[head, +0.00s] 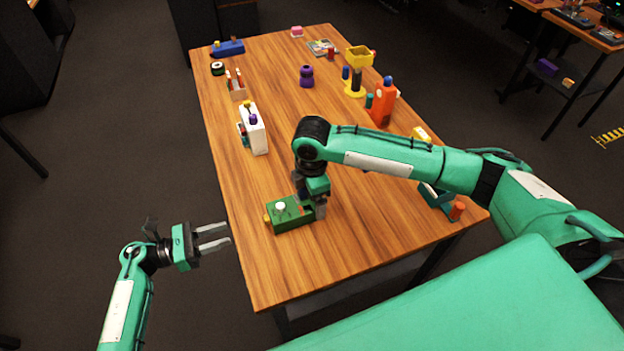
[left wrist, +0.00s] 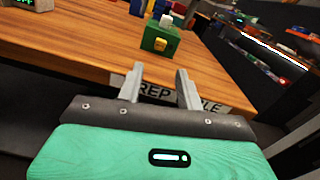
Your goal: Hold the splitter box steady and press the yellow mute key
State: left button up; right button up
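The green splitter box (head: 292,216) lies near the table's left edge, with a white knob on top and the yellow mute key (head: 267,218) on its left end. In the left wrist view the box (left wrist: 152,32) stands ahead, its yellow key (left wrist: 161,44) facing the camera. My right gripper (head: 312,200) points down at the box's right end; its grip on the box is partly hidden. My left gripper (head: 229,237) is open and empty, off the table's left edge, apart from the box. Its fingers (left wrist: 160,88) show spread in the wrist view.
A white block (head: 254,130) stands farther back along the left edge. A purple piece (head: 307,76), an orange bottle (head: 383,105) and a yellow bin (head: 358,57) stand farther back. A teal holder (head: 436,196) is at the right. Bare wood (head: 290,265) lies in front of the box.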

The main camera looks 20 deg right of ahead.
jog(key=shift+f, duration=1.6)
jog(key=c, duration=1)
pick_arm(q)
jog(key=shift+c, duration=0.7)
pick_arm(e)
jog(key=shift+c, duration=0.6)
pick_arm(q)
grip_shut()
